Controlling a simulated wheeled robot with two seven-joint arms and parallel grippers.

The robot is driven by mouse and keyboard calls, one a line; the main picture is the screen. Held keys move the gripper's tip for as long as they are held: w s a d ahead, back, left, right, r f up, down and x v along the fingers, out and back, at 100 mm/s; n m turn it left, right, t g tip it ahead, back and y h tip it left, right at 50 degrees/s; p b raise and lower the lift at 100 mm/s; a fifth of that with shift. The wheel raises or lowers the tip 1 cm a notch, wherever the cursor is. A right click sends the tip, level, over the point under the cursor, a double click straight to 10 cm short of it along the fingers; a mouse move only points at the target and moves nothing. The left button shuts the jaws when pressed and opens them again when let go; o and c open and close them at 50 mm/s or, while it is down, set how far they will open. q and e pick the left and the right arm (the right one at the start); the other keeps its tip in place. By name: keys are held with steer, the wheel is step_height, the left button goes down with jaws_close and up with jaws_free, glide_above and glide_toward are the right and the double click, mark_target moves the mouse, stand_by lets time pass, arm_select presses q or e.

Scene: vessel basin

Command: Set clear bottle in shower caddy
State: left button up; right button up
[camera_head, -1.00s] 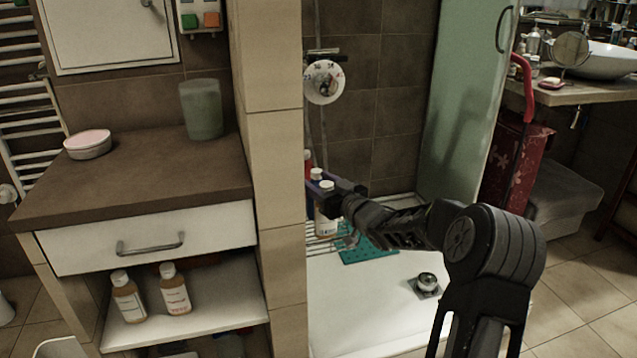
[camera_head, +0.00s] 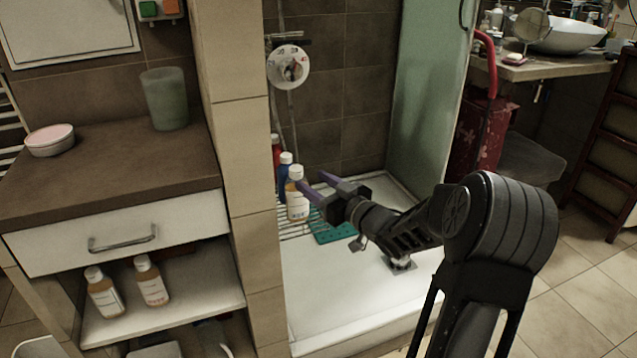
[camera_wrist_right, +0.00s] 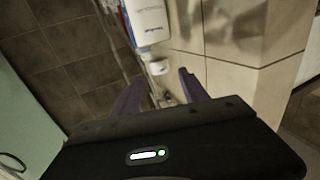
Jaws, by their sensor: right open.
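The clear bottle (camera_head: 297,205), with amber contents, a pale label and a white cap, stands upright at the front of the wire shower caddy (camera_head: 291,232) inside the shower. My right gripper (camera_head: 317,184) is open, its purple fingers just right of the bottle, with a visible gap and nothing between them. In the right wrist view, a white-labelled bottle (camera_wrist_right: 148,18) with a white cap shows beyond the open right gripper (camera_wrist_right: 160,90). The caddy's far part is hidden by bottles and the tiled wall edge. My left gripper is out of view.
A tiled wall edge (camera_head: 240,150) rises close on the left. A teal mat (camera_head: 333,232) lies beside the caddy. The shower tray's front (camera_head: 320,300) is bare.

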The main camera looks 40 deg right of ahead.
steer(key=shift+s, duration=0.55)
stand_by(0.5)
